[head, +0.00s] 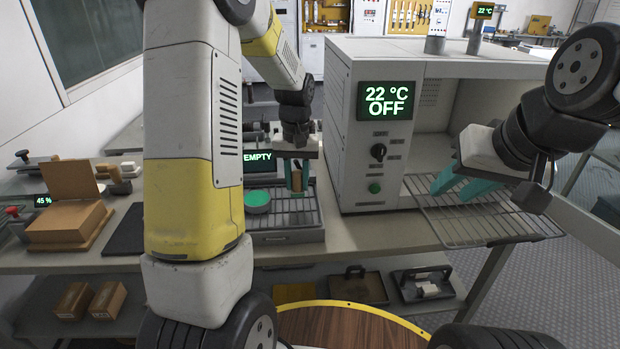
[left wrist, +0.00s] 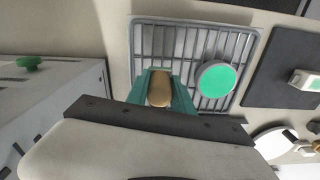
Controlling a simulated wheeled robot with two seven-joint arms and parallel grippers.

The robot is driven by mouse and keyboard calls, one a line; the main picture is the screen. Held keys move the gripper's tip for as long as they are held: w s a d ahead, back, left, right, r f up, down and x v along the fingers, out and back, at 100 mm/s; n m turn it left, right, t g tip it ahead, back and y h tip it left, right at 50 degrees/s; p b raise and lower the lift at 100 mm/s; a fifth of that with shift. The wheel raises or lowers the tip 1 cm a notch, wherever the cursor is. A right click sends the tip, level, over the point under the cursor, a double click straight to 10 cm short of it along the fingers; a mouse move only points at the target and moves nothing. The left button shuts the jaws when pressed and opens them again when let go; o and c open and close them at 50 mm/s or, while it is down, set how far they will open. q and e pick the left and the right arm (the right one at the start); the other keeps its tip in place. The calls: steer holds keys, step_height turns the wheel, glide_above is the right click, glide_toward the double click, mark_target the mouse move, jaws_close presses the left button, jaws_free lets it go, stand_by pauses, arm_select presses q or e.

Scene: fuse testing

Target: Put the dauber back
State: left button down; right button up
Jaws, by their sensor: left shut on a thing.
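My left gripper (head: 296,180) points down over the wire rack in front of the display reading EMPTY. Its teal fingers are shut on the dauber (head: 296,179), of which a tan, rounded part shows. In the left wrist view the dauber (left wrist: 160,88) sits between the two fingers (left wrist: 160,90); its lower end is hidden, so I cannot tell whether it touches the rack. A round grey tin with a green top (head: 257,199) stands on the rack beside the gripper, and also shows in the left wrist view (left wrist: 215,78). My right gripper (head: 465,182) is open and empty above the oven's wire shelf.
The oven (head: 340,130) reads 22 °C OFF, with its wire shelf (head: 470,222) extending forward. The small rack (head: 295,222) sits left of the oven. A brown open box (head: 65,225) and dark mat (head: 125,232) lie at the left.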

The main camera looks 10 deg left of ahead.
mark_target(299, 188)
arm_select(q)
steer(key=shift+w+d, duration=0.1)
steer(key=shift+w, duration=0.45)
steer(key=shift+w+f, duration=0.25)
steer(key=shift+f, duration=1.55)
steer(key=shift+f, duration=0.2)
steer(key=c, duration=1.1)
jaws_free()
